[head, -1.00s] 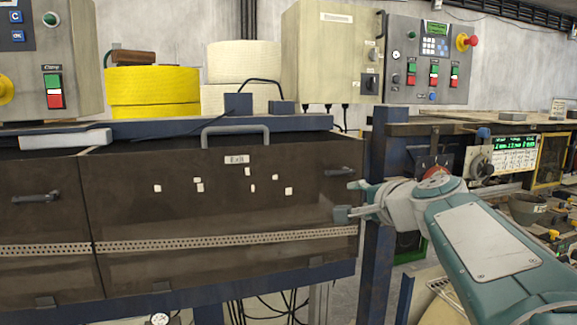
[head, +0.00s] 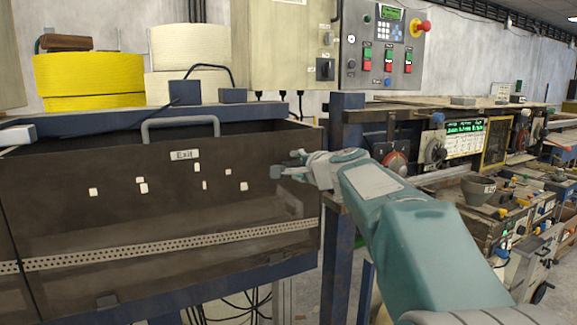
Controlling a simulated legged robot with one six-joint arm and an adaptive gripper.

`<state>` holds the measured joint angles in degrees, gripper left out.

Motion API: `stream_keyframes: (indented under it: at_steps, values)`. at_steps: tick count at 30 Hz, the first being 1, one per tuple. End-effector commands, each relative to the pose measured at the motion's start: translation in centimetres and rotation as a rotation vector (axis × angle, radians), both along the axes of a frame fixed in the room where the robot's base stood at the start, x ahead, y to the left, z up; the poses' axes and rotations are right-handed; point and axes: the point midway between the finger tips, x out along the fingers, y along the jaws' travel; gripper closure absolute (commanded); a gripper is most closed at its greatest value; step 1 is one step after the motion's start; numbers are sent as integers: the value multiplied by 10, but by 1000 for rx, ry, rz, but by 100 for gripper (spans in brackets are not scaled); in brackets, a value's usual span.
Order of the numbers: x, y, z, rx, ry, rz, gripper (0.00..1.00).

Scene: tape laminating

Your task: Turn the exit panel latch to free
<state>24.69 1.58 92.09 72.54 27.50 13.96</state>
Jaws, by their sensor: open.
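My gripper (head: 285,164) is open at the panel's upper right, where the latch is. The gripper's fingers cover the latch, so I cannot make out its angle or whether the fingers touch it. My arm reaches in from the lower right.
Yellow rolls (head: 90,80) and white rolls (head: 188,60) stand behind the panel. A control box (head: 385,50) with buttons and a red emergency stop is on the wall. A blue post (head: 345,235) stands right of the panel. A cluttered bench extends to the right.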

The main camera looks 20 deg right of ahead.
Motion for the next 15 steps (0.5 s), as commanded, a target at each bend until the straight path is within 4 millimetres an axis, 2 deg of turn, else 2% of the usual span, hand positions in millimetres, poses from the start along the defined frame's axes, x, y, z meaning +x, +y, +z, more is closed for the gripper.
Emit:
stream_keyframes:
  at_steps: [4,12,13,14,15]
  values:
    - [12,0,-2,0,0,-1,43]
    - [14,0,-3,0,0,-1,43]
    - [13,0,-3,0,0,-1,48]
    - [13,0,-3,0,0,-1,61]
    - [13,0,-3,0,0,-1,79]
